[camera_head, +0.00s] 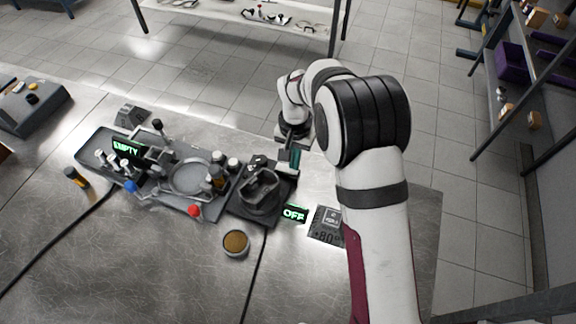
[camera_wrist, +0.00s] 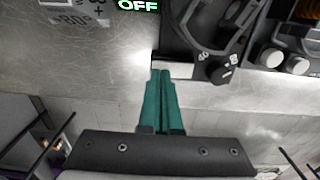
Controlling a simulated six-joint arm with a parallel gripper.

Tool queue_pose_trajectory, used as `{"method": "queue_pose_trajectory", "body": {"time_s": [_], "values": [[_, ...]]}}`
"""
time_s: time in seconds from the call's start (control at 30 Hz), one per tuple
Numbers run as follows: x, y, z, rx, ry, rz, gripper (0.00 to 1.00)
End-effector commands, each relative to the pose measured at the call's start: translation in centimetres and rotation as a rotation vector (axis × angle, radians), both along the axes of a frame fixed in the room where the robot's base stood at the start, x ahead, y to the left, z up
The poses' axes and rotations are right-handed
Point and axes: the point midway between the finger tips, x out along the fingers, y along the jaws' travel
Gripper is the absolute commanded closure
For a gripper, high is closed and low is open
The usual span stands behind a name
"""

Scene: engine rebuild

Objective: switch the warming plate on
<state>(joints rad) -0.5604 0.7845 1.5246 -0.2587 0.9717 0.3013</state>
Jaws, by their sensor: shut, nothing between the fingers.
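The warming plate (camera_head: 240,212) is a dark block with a dark ring-shaped part (camera_head: 262,190) on top. A small display (camera_head: 294,213) beside it reads OFF in green, and this display also shows in the wrist view (camera_wrist: 138,5). In the wrist view a dark round knob (camera_wrist: 221,71) with pale markings sits at the plate's near edge (camera_wrist: 182,40). My gripper (camera_head: 295,157) has teal fingers, shut and empty. In the wrist view the fingertips (camera_wrist: 160,74) point at the plate's edge, left of the knob and apart from it.
A printed card (camera_head: 327,224) lies right of the display. A grey tray (camera_head: 95,146) with bottles and a sign reading EMPTY stands left of the plate. A round cup (camera_head: 236,243) with brown contents stands in front. The front of the metal table (camera_head: 150,270) is mostly clear, with dark cables.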

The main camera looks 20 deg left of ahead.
Motion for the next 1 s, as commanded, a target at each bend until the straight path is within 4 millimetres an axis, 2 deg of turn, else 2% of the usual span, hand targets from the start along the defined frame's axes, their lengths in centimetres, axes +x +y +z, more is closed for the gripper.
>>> {"method": "queue_pose_trajectory", "body": {"time_s": [0.83,1.0], "values": [[0.0,0.0,-1.3,0.000,0.000,-0.001,1.00],[0.0,0.0,-0.2,0.001,-0.001,-0.001,1.00]]}}
